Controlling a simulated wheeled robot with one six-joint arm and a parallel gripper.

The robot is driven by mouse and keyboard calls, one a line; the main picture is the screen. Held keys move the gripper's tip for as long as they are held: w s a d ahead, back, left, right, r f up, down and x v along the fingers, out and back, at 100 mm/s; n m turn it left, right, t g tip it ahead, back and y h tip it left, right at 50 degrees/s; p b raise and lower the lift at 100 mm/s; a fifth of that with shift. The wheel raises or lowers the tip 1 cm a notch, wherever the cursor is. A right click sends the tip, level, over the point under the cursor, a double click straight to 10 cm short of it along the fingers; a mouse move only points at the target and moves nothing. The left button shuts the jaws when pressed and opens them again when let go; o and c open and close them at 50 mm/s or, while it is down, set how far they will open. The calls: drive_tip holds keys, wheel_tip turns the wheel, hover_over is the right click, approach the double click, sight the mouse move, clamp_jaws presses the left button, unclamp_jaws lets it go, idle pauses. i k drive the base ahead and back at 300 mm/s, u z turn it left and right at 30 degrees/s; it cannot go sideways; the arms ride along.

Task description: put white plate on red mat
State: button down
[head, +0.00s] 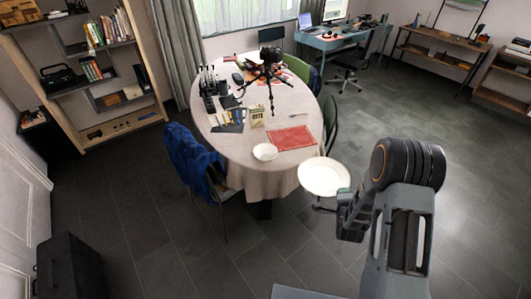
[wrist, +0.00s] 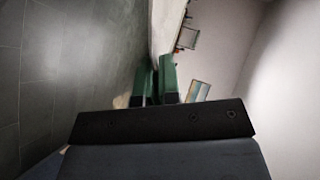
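The white plate (head: 324,176) is in the air off the table's near right edge, roughly level, in the head view. My gripper (head: 345,196) is at its right rim and shut on it. The fingers also show in the wrist view (wrist: 157,84), close together with a narrow gap; I cannot clearly make out the plate there. The red mat (head: 291,138) lies flat on the table near its right front edge, left of and beyond the plate. Its top looks bare.
A small white bowl (head: 265,152) stands on the table (head: 238,150) just left of the mat. A yellowish book (head: 257,117), a black tripod (head: 268,78) and several dark items lie farther back. A chair with a blue cloth (head: 190,160) stands at the table's left.

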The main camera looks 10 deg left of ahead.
sight(291, 137)
drive_tip(key=u, duration=0.25)
drive_tip(key=i, duration=1.5)
